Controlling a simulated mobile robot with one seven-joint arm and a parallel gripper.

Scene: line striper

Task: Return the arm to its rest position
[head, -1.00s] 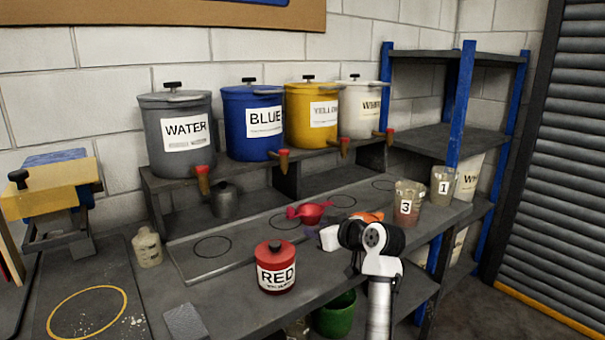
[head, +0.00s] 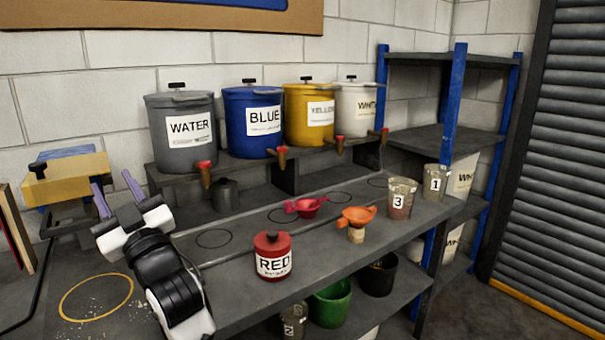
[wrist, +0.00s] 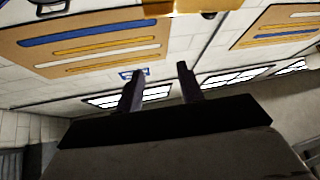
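My gripper (head: 118,194) is at the left of the head view, raised above the left part of the bench. Its two purple-grey fingers point up and stand apart with nothing between them. In the wrist view the fingers (wrist: 160,88) are also apart and empty, facing the wall and ceiling. My arm reaches in from the lower left and hides part of the bench, including the spot where the small bottle stood.
Labelled paint tanks (head: 253,119) stand on a raised shelf behind. A yellow press-like device (head: 66,178) is close behind my gripper.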

